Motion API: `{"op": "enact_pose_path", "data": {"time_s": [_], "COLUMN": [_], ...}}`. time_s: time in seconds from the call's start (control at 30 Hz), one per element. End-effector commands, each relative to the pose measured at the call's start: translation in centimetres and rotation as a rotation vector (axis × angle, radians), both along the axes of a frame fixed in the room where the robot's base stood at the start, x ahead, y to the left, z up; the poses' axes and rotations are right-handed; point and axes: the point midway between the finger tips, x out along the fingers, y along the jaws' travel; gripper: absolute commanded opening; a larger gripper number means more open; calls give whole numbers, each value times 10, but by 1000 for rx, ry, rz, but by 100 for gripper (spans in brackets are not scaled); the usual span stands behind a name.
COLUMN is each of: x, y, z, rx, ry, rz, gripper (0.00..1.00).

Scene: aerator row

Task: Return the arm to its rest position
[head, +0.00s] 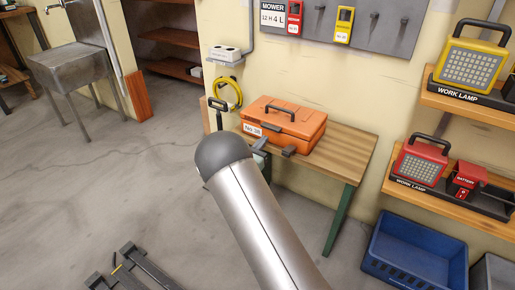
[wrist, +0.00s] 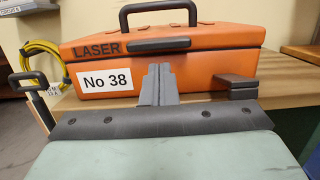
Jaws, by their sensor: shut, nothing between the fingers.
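My gripper (wrist: 158,72) shows in the wrist view with its grey fingers together and nothing between them. It is in front of an orange case marked "LASER" and "No 38" (wrist: 200,78), and hides part of its front. I cannot tell whether the fingertips touch the case. In the head view the orange case (head: 300,124) sits closed on a wooden bench (head: 345,150), its black handle on top. My silver arm crosses the lower middle of the head view and hides most of the gripper there.
A yellow cable coil (head: 228,92) hangs on the wall behind the case. At right, shelves hold a yellow work lamp (head: 469,63) and a red work lamp (head: 420,160) above a blue crate (head: 412,255). Open floor (head: 110,190) lies at left.

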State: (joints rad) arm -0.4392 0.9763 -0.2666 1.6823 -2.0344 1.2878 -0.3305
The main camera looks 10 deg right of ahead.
Motion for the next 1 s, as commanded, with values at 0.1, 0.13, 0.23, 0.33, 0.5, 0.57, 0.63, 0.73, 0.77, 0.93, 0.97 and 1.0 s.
{"op": "enact_pose_path", "data": {"time_s": [0.1,0.13,0.23,0.33,0.5,0.57,0.63,0.73,0.77,0.93,0.97,1.0], "x": [9,11,18,23,28,29,29,29,29,29,29,29], "y": [-9,-10,-16,-21,-26,-27,-27,-27,-27,-27,-27,-27], "z": [-1,-1,-1,-1,0,0,0,0,0,1,2,3], "rx": [-1,-1,1,-1,0,0,-1,0,0,0,0,-1], "ry": [-2,-2,-2,-1,0,0,1,0,0,0,0,-1], "rz": [-1,0,0,-1,0,0,0,0,0,0,0,0], "gripper": [0,0,0,0,0,0,0,0,0,0,0,0]}}
